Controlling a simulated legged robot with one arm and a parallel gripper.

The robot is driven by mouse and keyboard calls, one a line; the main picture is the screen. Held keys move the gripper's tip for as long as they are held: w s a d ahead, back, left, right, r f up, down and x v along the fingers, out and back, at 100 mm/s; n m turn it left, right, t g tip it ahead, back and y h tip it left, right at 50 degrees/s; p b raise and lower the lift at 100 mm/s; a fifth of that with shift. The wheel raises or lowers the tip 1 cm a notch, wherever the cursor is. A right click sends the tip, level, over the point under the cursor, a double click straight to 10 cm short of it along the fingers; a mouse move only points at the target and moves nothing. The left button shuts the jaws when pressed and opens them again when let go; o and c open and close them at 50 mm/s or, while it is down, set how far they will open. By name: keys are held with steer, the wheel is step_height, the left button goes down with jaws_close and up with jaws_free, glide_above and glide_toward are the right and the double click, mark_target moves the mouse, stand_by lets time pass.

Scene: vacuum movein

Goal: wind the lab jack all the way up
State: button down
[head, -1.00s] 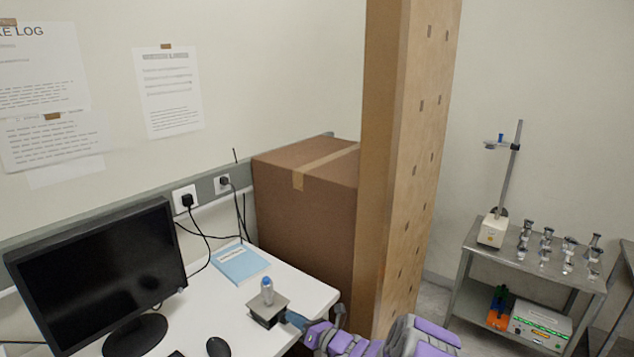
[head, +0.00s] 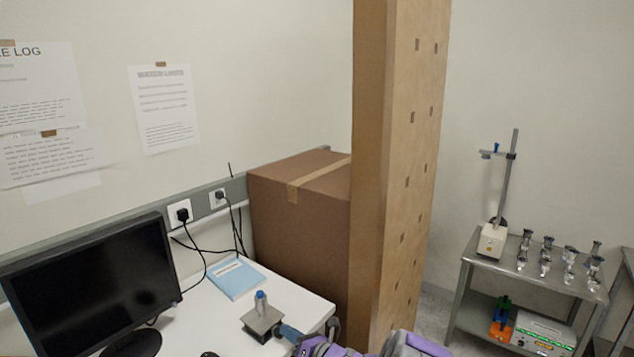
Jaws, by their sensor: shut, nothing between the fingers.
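The lab jack (head: 262,319) stands at the front right part of the white desk. Its square grey top plate is level, and a small bottle with a blue top (head: 261,303) stands upright on it. My gripper (head: 289,332), at the end of my purple and grey arm, is at the jack's right side, close to it. The gripper is shut, with nothing seen in it. The jack's lower part and its knob are not clear from here, and I cannot tell whether the gripper touches them.
A monitor (head: 92,285) and a blue booklet (head: 235,278) are on the desk (head: 205,300). A large cardboard box (head: 300,215) and a tall brown column (head: 400,170) stand close behind my arm. A metal cart (head: 535,268) with glassware stands at right.

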steer(key=shift+a+r, duration=0.35)
steer(key=shift+w+d+f+b, duration=0.1)
steer(key=shift+w+d+b, duration=0.2)
steer(key=shift+b, duration=0.7)
steer(key=shift+d+f+b, duration=0.2)
steer(key=shift+f+b, duration=0.1)
steer(key=shift+b, duration=0.55)
steer(key=shift+w, duration=0.1)
steer(key=shift+w+d+f, duration=0.25)
steer(key=shift+w+d, duration=0.05)
steer(key=shift+a, duration=0.1)
